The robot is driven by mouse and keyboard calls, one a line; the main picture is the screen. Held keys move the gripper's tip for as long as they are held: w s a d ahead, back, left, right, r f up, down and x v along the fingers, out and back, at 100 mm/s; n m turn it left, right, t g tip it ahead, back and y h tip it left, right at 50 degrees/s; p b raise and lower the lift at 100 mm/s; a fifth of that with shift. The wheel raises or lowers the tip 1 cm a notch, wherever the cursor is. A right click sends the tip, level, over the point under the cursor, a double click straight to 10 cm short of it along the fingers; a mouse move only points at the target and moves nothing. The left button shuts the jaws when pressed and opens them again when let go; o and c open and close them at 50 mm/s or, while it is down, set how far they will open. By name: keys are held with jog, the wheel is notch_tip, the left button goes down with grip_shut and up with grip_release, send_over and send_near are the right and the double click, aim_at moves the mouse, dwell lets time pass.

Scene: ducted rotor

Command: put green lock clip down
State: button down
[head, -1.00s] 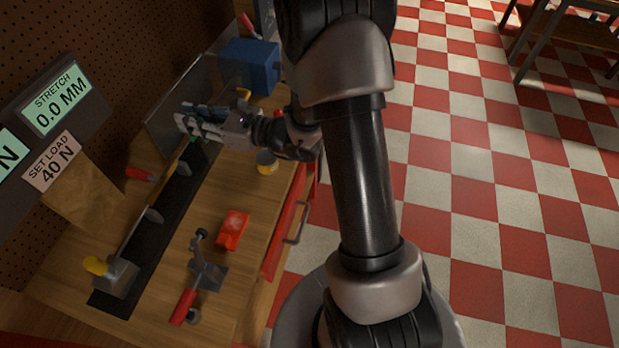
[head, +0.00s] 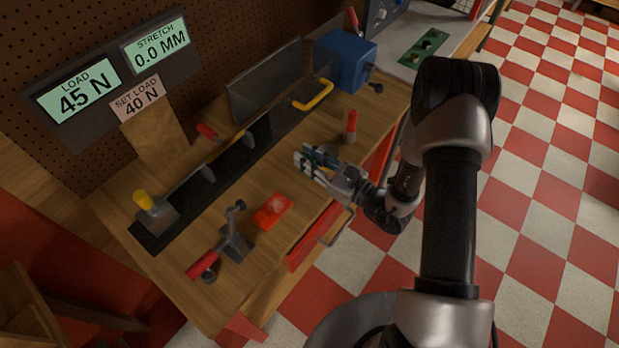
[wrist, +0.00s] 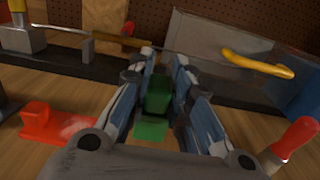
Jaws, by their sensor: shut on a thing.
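The green lock clip (wrist: 154,105) is held between the two fingers of my gripper (wrist: 160,85) in the wrist view. In the head view my gripper (head: 308,163) is above the wooden bench top (head: 262,248), toward its front edge, with a bit of green showing between the fingers. The fingers are shut on the clip. Whether the clip touches the bench cannot be told. The red tray-like block (head: 272,211) lies on the bench to the left of the gripper.
A black rail fixture (head: 160,235) with a long rod runs along the bench back. A red-handled clamp (head: 232,245) stands at front left, a red-handled tool (head: 351,127) behind the gripper. A blue block (head: 346,60) and yellow handle (head: 314,96) are at the back. Bare wood lies around the gripper.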

jog(key=shift+f+b, duration=0.8)
jog(key=shift+f, duration=2.8)
jog(key=shift+f, duration=0.1)
jog(key=c, duration=1.5)
grip_release()
jog(key=shift+o, duration=0.2)
